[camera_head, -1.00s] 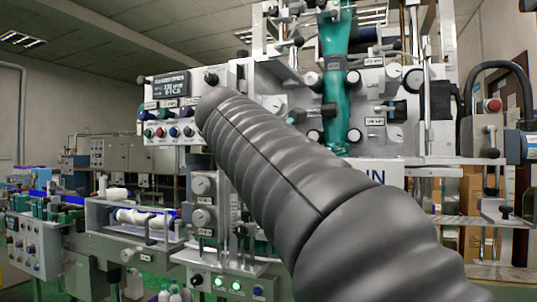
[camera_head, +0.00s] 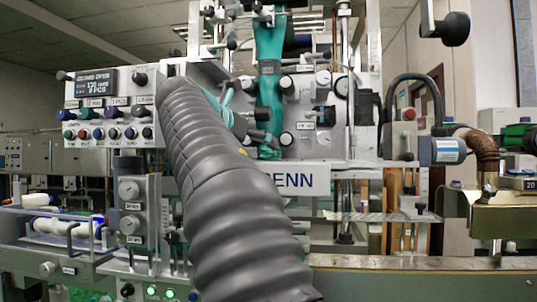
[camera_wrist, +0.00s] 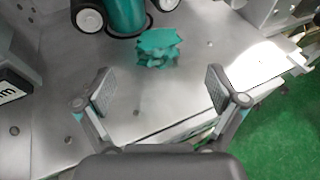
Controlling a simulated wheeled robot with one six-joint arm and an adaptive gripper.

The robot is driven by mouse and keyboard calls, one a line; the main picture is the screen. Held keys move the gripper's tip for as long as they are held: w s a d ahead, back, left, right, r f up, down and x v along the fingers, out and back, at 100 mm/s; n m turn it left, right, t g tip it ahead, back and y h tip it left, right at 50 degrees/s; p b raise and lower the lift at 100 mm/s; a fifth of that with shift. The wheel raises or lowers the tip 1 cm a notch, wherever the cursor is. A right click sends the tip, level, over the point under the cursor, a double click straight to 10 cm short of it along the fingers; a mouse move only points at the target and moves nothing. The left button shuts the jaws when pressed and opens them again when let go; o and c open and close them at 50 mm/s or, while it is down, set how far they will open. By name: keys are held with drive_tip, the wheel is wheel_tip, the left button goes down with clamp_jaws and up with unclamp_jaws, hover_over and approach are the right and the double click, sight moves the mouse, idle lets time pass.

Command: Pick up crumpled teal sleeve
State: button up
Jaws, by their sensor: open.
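The crumpled teal sleeve (camera_wrist: 158,47) lies on a grey metal plate (camera_wrist: 60,140) in the wrist view, just below the end of a teal tube (camera_wrist: 124,14). My gripper (camera_wrist: 160,92) is open and empty, its two pads wide apart. The sleeve is beyond the fingertips, roughly centred between them, and apart from them. In the head view my ribbed grey arm covers part of the machine, and I cannot make out the crumpled sleeve there. The long teal sleeve material (camera_head: 268,75) hangs down the machine's front.
White-rimmed rollers (camera_wrist: 88,18) flank the teal tube. The plate ends at the right, above a green floor (camera_wrist: 275,125). In the head view, a control panel (camera_head: 108,108) stands left of my arm, and a curved black hose (camera_head: 415,78) and fittings stand at the right.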

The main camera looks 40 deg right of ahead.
sight(265, 149)
drive_tip(key=shift+x, duration=2.95)
drive_tip(key=shift+r, duration=0.2)
drive_tip(key=c, duration=0.8)
